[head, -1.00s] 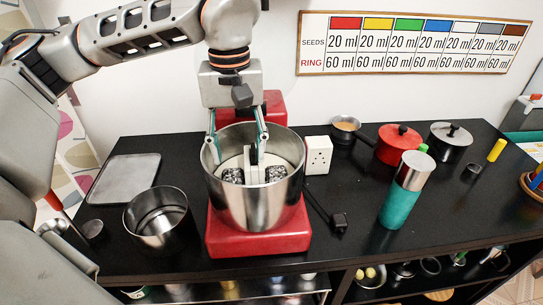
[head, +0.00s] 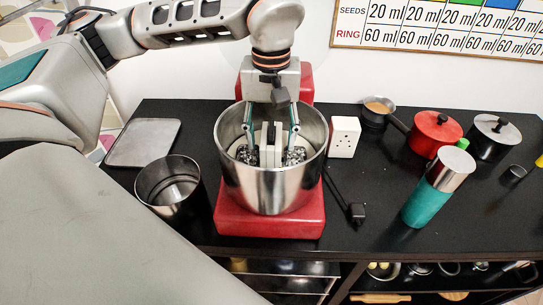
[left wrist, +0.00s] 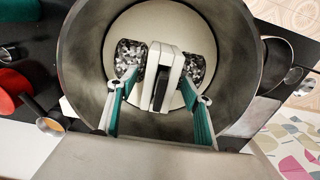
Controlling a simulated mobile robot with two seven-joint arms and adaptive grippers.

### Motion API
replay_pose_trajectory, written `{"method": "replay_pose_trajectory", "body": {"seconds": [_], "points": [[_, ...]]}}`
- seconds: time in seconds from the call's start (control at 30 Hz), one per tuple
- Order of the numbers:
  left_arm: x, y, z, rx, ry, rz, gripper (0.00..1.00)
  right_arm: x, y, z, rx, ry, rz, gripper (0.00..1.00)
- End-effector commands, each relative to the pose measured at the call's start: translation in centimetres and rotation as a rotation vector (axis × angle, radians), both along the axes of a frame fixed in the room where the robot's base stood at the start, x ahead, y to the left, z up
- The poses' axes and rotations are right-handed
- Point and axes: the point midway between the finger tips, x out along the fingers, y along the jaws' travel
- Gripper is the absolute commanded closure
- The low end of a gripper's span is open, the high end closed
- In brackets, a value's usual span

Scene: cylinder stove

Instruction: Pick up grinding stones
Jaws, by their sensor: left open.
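The grinding stones (head: 297,156) are two dark speckled rollers on either side of a pale upright holder (head: 271,140). They sit inside a steel drum (head: 268,188) on a red grinder base (head: 268,220). My left gripper (head: 271,136) points down into the drum, open, with one teal-backed finger on each side of the holder. In the left wrist view, the stones (left wrist: 129,57) and holder (left wrist: 167,78) lie between or just beyond the fingertips. I cannot tell whether the fingers touch the stones. My right gripper is not in view.
An empty steel pot (head: 170,190) and a flat tray (head: 144,143) are left of the grinder on the black table (head: 340,225). A white socket box (head: 344,137), red pot (head: 434,133), small pan (head: 377,112) and teal bottle (head: 430,200) stand right. The drum wall surrounds the fingers.

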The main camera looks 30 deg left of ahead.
Motion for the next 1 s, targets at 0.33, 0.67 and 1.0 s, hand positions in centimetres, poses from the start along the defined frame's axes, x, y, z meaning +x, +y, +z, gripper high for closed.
{"method": "replay_pose_trajectory", "body": {"seconds": [0.33, 0.67, 1.0], "points": [[0.0, 0.0, -0.7, 0.001, -0.001, 0.000, 0.55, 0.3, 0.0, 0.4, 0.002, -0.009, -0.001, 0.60], [0.1, 0.0, -0.5, -0.001, -0.006, 0.000, 1.00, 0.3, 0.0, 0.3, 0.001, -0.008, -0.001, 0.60], [0.2, 0.0, 0.4, -0.002, -0.008, 0.000, 1.00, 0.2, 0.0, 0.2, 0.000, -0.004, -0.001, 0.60]]}}
